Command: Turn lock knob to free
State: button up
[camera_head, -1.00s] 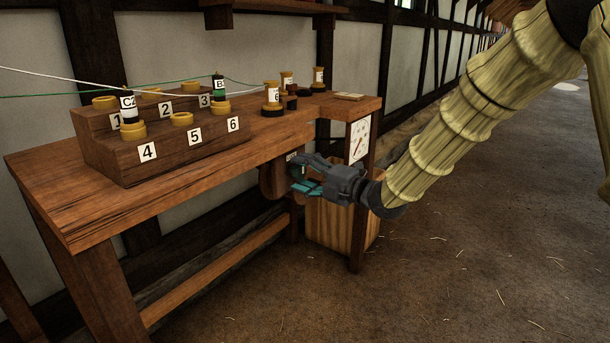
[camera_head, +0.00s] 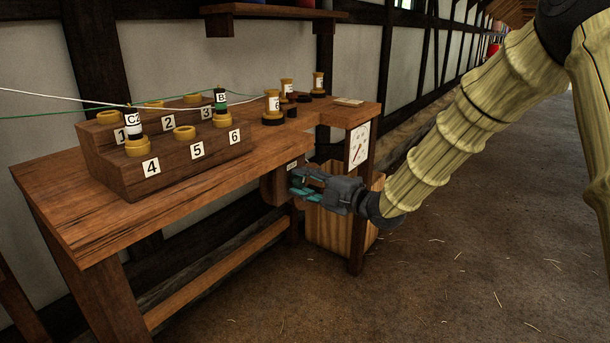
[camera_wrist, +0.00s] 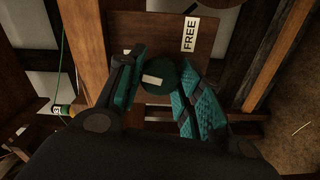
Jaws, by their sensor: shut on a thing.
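The lock knob (camera_wrist: 162,88) is a dark green round knob with a white mark on its left half, seen in the wrist view. It sits on a brown wooden panel (camera_wrist: 150,32). A white label reading FREE (camera_wrist: 190,34) is above and to the right of it; the white mark does not point at it. My gripper (camera_wrist: 163,75) has its teal pads on either side of the knob and is shut on it. In the head view my gripper (camera_head: 308,187) is at the front of the bench's right part, and it hides the knob.
The wooden bench (camera_head: 80,190) carries a stepped block (camera_head: 120,170) with numbered places and bobbins. A wooden bin (camera_head: 328,230) stands below. The floor to the right is clear.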

jog(key=m+p, duration=0.4)
jog(key=p, duration=0.1)
jog(key=shift+r+m, duration=0.25)
jog(key=shift+m, duration=0.05)
jog(key=m+p, duration=0.5)
jog(key=p, duration=0.1)
jog(key=shift+s+f+m, duration=0.1)
jog(key=shift+m, duration=0.2)
jog(key=m+p, duration=0.4)
jog(key=m, duration=0.1)
jog(key=shift+p, duration=0.3)
jog(key=shift+f+m+p, duration=0.2)
jog(key=shift+m+p, duration=0.9)
jog(key=shift+m, duration=0.9)
jog(key=o, duration=1)
jog(key=v, duration=1.2)
